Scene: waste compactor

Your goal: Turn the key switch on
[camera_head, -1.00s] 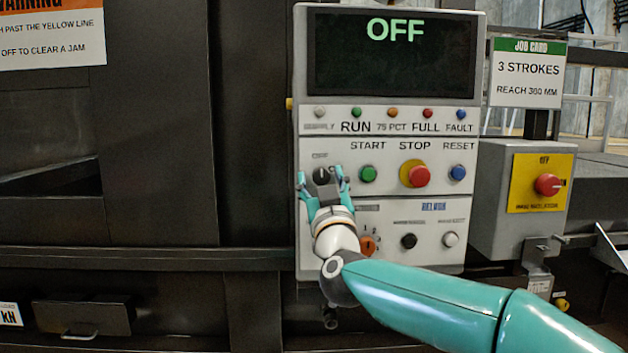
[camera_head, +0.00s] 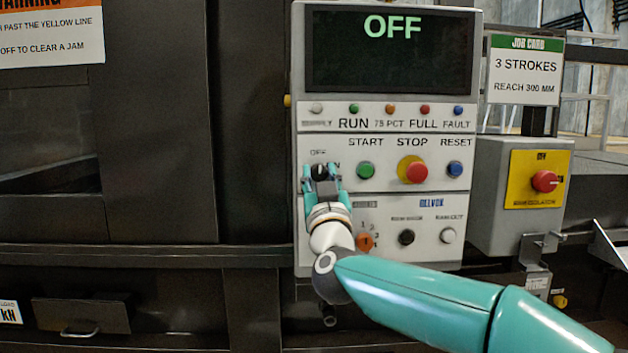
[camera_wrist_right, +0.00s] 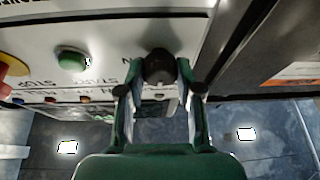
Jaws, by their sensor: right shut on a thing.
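The key switch (camera_head: 319,171) is a black knob at the left of the control panel, under an OFF label. In the right wrist view the dark knob (camera_wrist_right: 159,67) sits between the fingertips. My right gripper (camera_head: 320,180) is shut on the key switch, one teal finger on each side; it also shows in the right wrist view (camera_wrist_right: 160,88). The panel display (camera_head: 391,52) reads OFF. The fingers partly hide the knob and its labels, so its exact angle is hard to tell. My left gripper is out of view.
To the right of the switch are a green START button (camera_head: 366,170), a red STOP button (camera_head: 415,171) and a blue RESET button (camera_head: 454,169). An orange selector (camera_head: 364,242) lies below, close to my wrist. A red isolator knob (camera_head: 545,181) is further right.

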